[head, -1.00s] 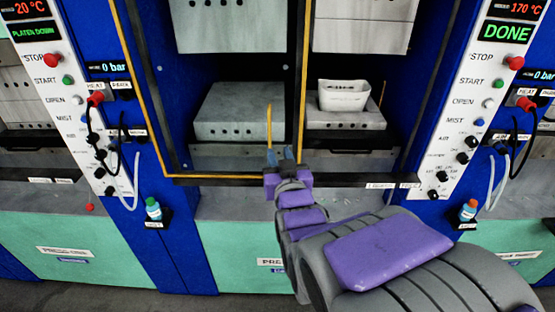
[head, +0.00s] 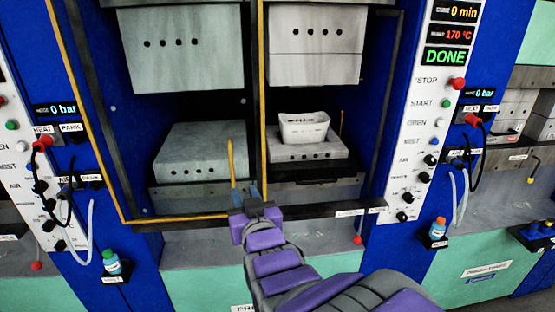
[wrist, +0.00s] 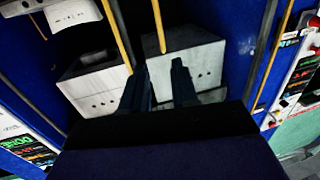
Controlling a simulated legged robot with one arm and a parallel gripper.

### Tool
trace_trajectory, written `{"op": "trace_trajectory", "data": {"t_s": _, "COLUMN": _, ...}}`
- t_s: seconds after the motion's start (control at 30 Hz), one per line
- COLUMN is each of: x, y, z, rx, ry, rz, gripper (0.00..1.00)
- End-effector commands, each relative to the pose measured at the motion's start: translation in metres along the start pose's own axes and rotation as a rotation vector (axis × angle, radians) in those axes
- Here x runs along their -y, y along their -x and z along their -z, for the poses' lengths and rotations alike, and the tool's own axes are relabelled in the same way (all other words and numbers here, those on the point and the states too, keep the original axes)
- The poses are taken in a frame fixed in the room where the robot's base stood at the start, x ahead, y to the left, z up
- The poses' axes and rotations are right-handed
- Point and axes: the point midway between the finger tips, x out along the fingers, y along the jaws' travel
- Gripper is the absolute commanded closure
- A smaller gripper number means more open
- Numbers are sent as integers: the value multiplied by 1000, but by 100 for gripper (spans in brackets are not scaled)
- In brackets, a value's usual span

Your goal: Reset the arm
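My purple and grey arm (head: 283,268) reaches up from the bottom right of the head view. My gripper (head: 246,194) is in front of the open press, near its lower front edge. In the wrist view, the two dark fingers of my gripper (wrist: 158,85) stand apart with nothing between them. Beyond them are the grey lower press blocks (wrist: 195,70). A white open-topped mould (head: 304,127) sits on the right lower platen (head: 295,150), to the right of and behind my gripper. It appears apart from the fingers.
A yellow-edged door frame (head: 180,217) runs around the left bay, close to my gripper. A control panel (head: 425,120) to the right reads 170 °C and DONE. Small bottles (head: 112,262) (head: 437,229) stand on ledges either side. Bare grey block (head: 200,150) fills the left bay.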

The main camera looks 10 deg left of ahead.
Motion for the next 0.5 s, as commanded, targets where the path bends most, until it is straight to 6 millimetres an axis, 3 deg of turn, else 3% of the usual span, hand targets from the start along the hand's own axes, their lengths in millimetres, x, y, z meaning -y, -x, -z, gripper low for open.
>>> {"op": "trace_trajectory", "data": {"t_s": 0.13, "x": -18, "y": 6, "z": -12, "rx": 79, "ry": -5, "rz": -29, "gripper": 71}}
{"op": "trace_trajectory", "data": {"t_s": 0.27, "x": -51, "y": 26, "z": -42, "rx": 251, "ry": -22, "rz": -82, "gripper": 71}}
{"op": "trace_trajectory", "data": {"t_s": 0.5, "x": -106, "y": 97, "z": -100, "rx": 628, "ry": -82, "rz": -183, "gripper": 71}}
